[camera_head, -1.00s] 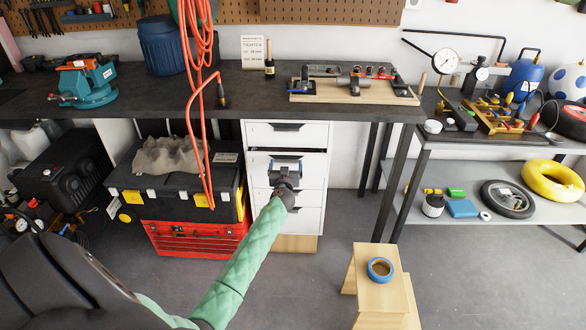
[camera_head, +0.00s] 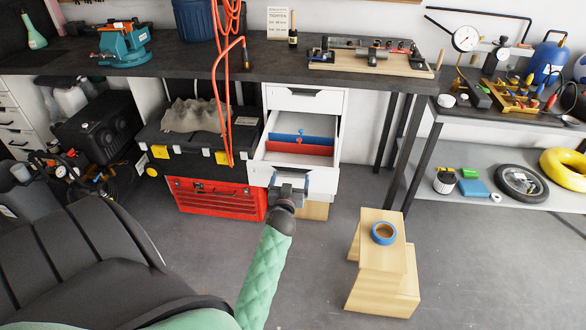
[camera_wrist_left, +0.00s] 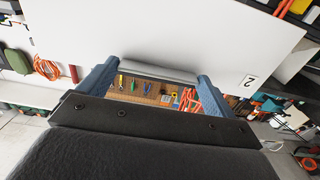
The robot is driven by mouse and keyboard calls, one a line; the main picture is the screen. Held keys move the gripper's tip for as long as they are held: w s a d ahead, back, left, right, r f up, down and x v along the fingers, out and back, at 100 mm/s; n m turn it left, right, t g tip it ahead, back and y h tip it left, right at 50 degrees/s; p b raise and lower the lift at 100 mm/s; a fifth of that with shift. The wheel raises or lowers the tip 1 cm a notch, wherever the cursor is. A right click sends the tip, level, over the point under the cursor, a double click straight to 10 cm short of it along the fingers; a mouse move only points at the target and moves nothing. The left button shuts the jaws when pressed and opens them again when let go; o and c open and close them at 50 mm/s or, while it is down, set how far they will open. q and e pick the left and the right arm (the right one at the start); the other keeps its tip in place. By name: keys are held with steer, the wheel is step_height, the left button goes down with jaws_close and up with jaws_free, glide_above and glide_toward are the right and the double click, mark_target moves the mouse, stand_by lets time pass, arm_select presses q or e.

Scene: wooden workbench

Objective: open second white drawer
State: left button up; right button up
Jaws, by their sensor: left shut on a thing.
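The white drawer unit (camera_head: 305,101) stands under the workbench. Its second drawer (camera_head: 257,165) is pulled out toward me, and a blue item (camera_head: 290,140) and a red item (camera_head: 305,150) show inside. My left gripper (camera_head: 289,181) is at the drawer's front, shut on its handle. In the left wrist view the gripper's two blue-grey fingers (camera_wrist_left: 155,88) stand at either end of the silver handle (camera_wrist_left: 158,72). The drawer front (camera_wrist_left: 140,30) carries a label with the number 2 (camera_wrist_left: 250,80). My right gripper is not in view.
A wooden step stool (camera_head: 382,265) with blue tape (camera_head: 383,233) stands on the floor to the right. A black toolbox (camera_head: 190,145) on a red toolbox (camera_head: 215,197) sits left of the drawers. An orange hose (camera_head: 221,110) hangs in front. Grey floor is clear around the stool.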

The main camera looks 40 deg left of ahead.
arm_select(q)
steer(key=v, duration=0.4)
steer(key=shift+s+d+r, duration=0.1)
steer(key=shift+s+d, duration=0.1)
steer(key=shift+s, duration=0.1)
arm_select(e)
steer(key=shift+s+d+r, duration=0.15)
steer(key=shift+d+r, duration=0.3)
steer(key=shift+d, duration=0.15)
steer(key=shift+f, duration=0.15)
arm_select(q)
steer(key=o, duration=1.1)
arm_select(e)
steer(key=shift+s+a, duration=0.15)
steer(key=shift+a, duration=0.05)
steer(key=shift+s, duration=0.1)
